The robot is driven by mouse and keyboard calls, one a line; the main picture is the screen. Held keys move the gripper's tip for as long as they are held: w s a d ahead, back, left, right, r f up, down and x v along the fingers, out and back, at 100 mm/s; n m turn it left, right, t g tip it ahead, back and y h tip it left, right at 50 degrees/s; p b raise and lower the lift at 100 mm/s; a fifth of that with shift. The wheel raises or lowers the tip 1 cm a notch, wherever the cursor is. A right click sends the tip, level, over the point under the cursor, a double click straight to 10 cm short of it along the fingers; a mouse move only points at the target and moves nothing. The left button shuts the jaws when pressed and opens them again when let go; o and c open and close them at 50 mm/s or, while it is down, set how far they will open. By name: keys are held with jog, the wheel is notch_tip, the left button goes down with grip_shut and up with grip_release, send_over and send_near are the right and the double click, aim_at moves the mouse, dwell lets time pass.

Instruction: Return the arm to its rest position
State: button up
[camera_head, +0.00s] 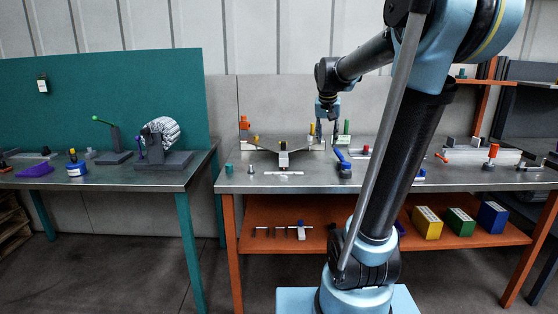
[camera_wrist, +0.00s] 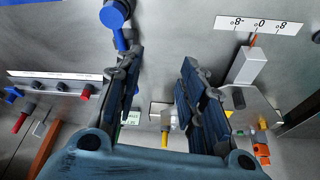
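My gripper (camera_head: 327,125) hangs from my bent arm above the back half of the middle workbench (camera_head: 300,184), fingers pointing down. In the wrist view my gripper (camera_wrist: 158,66) has its two dark fingers well apart. Nothing is held between them; bare grey metal shows in the gap. A blue-handled tool (camera_head: 342,157) stands on the bench just below and right of the gripper. Its blue round end (camera_wrist: 116,14) shows beside the left finger in the wrist view.
A small white-and-grey fixture (camera_head: 283,160) stands left of the gripper, with a white scale strip (camera_wrist: 259,24) by it. A green-topped piece (camera_head: 346,127) is close on the right. A red-knobbed piece (camera_head: 492,152) is farther right. A teal bench (camera_head: 110,178) with a clamp stands at left.

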jog(key=s+f+n, duration=0.1)
jog(key=s+f, duration=0.6)
jog(key=s, duration=0.3)
jog(key=s+f+n+g, duration=0.1)
jog(key=s+f, duration=0.6)
jog(key=s, duration=0.3)
jog(key=s+f+n+y, duration=0.1)
jog(key=s+f, duration=0.5)
jog(key=s, duration=0.4)
jog(key=shift+d+f+g, duration=0.35)
jog(key=shift+f+g, duration=0.05)
